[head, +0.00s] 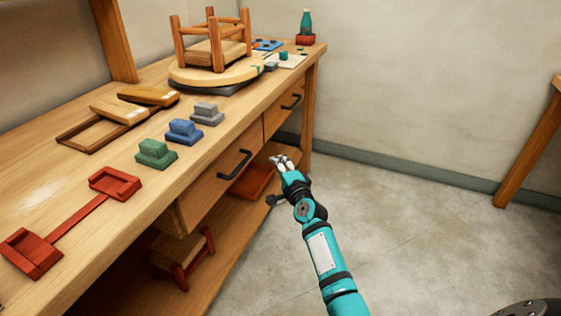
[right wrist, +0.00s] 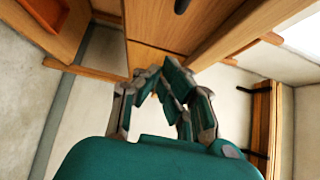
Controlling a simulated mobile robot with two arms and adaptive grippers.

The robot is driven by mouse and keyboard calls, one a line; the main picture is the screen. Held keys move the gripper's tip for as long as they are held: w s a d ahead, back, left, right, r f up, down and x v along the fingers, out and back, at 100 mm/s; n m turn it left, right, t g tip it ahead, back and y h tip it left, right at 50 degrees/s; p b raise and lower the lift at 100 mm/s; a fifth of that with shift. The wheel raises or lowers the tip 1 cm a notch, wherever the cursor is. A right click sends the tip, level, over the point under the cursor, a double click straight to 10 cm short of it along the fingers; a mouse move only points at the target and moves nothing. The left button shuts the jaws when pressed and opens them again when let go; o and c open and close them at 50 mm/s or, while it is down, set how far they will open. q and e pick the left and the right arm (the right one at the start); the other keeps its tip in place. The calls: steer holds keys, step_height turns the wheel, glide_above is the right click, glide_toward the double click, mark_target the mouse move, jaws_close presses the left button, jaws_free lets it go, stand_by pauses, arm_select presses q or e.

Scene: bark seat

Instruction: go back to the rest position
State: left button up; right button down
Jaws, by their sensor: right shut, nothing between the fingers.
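My right gripper (head: 284,163) is held out in front of the workbench, beside its drawers and above the floor. It is shut and empty, and its arm comes up from the bottom of the head view. In the right wrist view the fingers of this gripper (right wrist: 160,85) are drawn together with nothing between them, near the wooden bench (right wrist: 150,58). My left gripper does not show in either view.
The workbench (head: 100,235) runs along the left, with drawer handles (head: 234,164) facing my arm. On it are an upturned stool (head: 215,50), green (head: 156,153), blue (head: 184,131) and grey blocks (head: 207,113), and a red tool (head: 75,222). The floor (head: 420,220) to the right is clear.

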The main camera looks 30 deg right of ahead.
steer(key=s+a+f+n+g+y, duration=0.1)
steer(key=s+a+f+n+g, duration=0.3)
steer(key=s+f, duration=0.55)
steer(key=s+a+f+n+g+y, duration=0.1)
steer(key=s+a+f+n+g, duration=0.2)
steer(key=s+f+n, duration=0.45)
steer(key=s+a+f+n+g+y, duration=0.1)
steer(key=s+a+f+n+g, duration=0.25)
steer(key=s+f, duration=0.7)
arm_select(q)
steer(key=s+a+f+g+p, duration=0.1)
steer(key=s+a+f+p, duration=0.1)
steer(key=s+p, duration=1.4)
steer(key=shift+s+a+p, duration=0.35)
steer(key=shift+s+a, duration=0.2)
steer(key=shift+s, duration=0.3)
arm_select(e)
steer(key=s+f+n+g, duration=0.2)
steer(key=s+f, duration=0.1)
steer(key=s, duration=0.8)
steer(key=s+d+f+n+g+h, duration=0.1)
steer(key=s+f, duration=0.3)
steer(key=s, duration=0.8)
steer(key=s+d+f+n+g, duration=0.1)
steer(key=s+f+n+g, duration=0.2)
steer(key=s, duration=0.9)
steer(key=shift+f, duration=0.2)
